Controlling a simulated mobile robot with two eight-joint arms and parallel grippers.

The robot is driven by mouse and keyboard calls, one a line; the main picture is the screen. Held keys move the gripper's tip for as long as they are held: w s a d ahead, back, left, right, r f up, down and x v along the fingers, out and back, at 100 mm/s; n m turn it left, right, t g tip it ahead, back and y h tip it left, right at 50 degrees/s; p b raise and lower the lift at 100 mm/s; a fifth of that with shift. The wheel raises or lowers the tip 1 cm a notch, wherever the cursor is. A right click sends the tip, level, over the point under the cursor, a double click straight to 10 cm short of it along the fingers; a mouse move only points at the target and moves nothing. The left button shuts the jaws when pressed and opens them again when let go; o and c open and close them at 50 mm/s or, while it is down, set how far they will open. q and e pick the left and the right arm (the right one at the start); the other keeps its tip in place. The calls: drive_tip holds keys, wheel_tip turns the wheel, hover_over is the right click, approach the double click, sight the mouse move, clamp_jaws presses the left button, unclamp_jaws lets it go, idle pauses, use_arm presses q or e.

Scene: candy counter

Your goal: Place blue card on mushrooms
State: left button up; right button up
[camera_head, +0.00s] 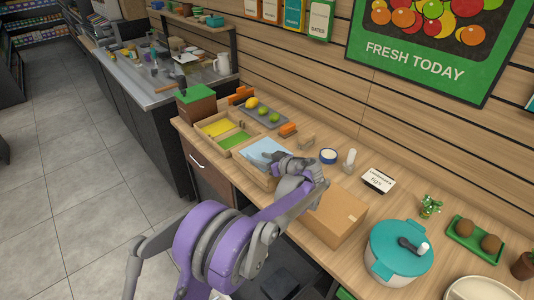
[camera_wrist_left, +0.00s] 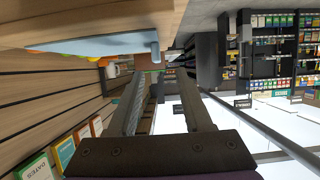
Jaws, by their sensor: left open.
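A light blue card (camera_head: 264,150) lies at the near end of the wooden card box (camera_head: 255,178), past the yellow and green cards. My left gripper (camera_head: 277,156) is open beside the blue card, partly covering its right side. In the left wrist view the blue card (camera_wrist_left: 95,46) is left of and beyond the open fingers (camera_wrist_left: 160,72), and nothing shows between them. Two brown round items (camera_head: 478,234) sit in a green tray at the far right; I cannot tell whether they are mushrooms. My right gripper is not in view.
A cardboard box (camera_head: 335,217) and a teal-lidded pot (camera_head: 400,250) stand right of my left arm. A small sign (camera_head: 378,180), a white bowl (camera_head: 328,156) and a dark fruit tray (camera_head: 262,116) are along the back. The slatted wall closes off the rear.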

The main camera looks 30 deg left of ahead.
sight(252, 155)
use_arm(q)
drive_tip(key=x, duration=0.7)
drive_tip(key=shift+w+p, duration=0.3)
drive_tip(key=shift+p, duration=0.05)
drive_tip(key=shift+s+d, duration=0.1)
drive_tip(key=shift+c, duration=0.3)
clamp_jaws()
